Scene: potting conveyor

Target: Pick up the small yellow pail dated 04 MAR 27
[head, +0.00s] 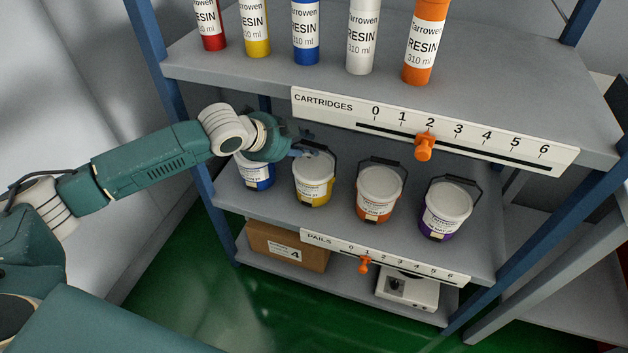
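A small yellow pail (313,190) with a pale lid and a dark handle stands upright on the middle shelf, second from the left in the row. Its label print is too small for me to read the date. My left gripper (304,153) reaches in from the left, just above the blue pail and beside the top left of the yellow pail, near its handle. Its fingertips are small and dark, and I cannot tell whether they are open or shut, or whether they touch the handle. My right gripper is not in view.
A blue pail (258,176), partly hidden by my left gripper, stands left of the yellow one. An orange pail (376,194) and a purple pail (443,210) stand to its right. The upper shelf (480,100) with several resin cartridges overhangs. A slider strip (412,267) runs along the pails' shelf edge.

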